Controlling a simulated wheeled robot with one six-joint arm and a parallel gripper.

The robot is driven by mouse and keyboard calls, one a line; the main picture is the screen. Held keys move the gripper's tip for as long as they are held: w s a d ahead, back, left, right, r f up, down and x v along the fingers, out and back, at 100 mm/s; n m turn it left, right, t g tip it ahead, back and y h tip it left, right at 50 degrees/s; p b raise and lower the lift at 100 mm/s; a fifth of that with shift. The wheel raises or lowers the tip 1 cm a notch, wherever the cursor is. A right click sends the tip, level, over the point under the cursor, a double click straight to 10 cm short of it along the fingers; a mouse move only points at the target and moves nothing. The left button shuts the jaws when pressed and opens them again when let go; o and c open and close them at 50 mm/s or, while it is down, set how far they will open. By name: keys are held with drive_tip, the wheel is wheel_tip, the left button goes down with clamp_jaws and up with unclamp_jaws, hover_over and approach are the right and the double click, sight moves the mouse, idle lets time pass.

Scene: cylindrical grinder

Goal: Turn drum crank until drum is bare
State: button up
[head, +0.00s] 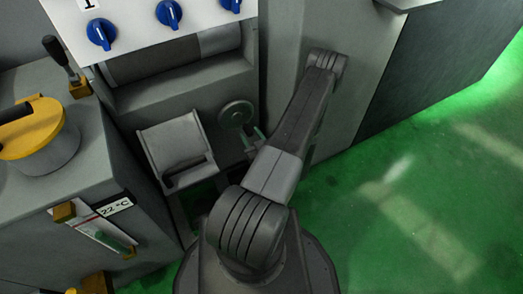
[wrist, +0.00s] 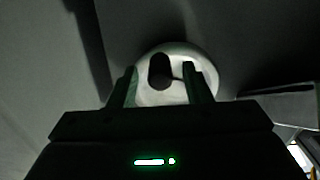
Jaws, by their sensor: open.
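The crank is a round grey disc (head: 236,114) on the machine front, right of a grey box-like housing. In the wrist view the pale crank disc (wrist: 177,92) faces me, with a dark upright knob (wrist: 160,71) on it. My gripper (head: 252,137) is just below and right of the disc in the head view. In the wrist view my gripper (wrist: 162,80) is open, its two fingers either side of the knob; I cannot tell whether they touch it. A dark roller (head: 155,64) with a lighter section at its right, perhaps the drum, lies in the recess above.
Blue knobs (head: 169,13) line the white panel above. The grey housing (head: 178,143) stands close left of the crank. A yellow-topped round part (head: 35,130) and a lever (head: 62,59) sit on the left cabinet. Green floor (head: 400,200) is clear at right.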

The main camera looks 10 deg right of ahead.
drive_tip(key=p+v, duration=0.1)
drive_tip(key=v, duration=1)
drive_tip(key=shift+f, duration=0.1)
